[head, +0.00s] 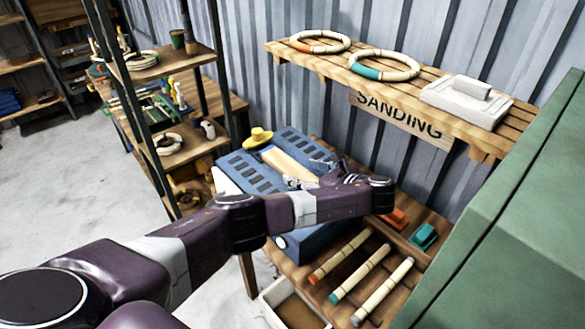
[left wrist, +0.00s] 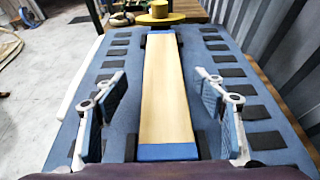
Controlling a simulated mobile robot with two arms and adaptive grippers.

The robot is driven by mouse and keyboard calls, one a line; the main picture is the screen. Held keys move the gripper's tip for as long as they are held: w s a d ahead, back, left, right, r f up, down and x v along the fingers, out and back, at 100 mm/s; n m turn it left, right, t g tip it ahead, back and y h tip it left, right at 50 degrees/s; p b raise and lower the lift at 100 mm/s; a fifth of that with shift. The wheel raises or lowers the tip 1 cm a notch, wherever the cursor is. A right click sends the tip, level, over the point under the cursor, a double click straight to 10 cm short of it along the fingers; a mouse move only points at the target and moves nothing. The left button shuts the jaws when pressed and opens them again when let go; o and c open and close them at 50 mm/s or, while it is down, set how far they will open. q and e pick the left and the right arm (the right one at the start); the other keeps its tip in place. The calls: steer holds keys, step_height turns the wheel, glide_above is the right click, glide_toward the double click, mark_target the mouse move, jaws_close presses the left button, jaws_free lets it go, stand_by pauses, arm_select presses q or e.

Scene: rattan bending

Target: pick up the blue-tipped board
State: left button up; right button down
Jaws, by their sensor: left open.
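The blue-tipped board (left wrist: 167,90) is a long pale wooden strip with a blue band at its near end and a thin blue edge at its far end. It lies along the middle of a blue slotted bench top (left wrist: 78,130). In the head view the board (head: 285,163) is partly hidden by my left arm and gripper. My left gripper (head: 311,174) is open at the board's near end. In the left wrist view its two fingers (left wrist: 165,112) stand apart on either side of the board, with a gap on each side. My right gripper is not in view.
A yellow round-topped object (head: 257,136) stands beyond the board's far end. Several tipped rattan poles (head: 357,273) lie on the wooden table at the front right. A wall shelf (head: 395,88) holds two rings and a white block. A green cabinet (head: 520,220) closes off the right.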

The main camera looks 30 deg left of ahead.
mark_target(295, 170)
arm_select(q)
steer(key=shift+p+x, duration=0.4)
steer(key=shift+x, duration=0.6)
steer(key=shift+w+a+f, duration=0.65)
steer(key=shift+a+f, duration=0.1)
steer(key=shift+a, duration=0.2)
steer(key=shift+s, duration=0.1)
steer(key=c, duration=1.4)
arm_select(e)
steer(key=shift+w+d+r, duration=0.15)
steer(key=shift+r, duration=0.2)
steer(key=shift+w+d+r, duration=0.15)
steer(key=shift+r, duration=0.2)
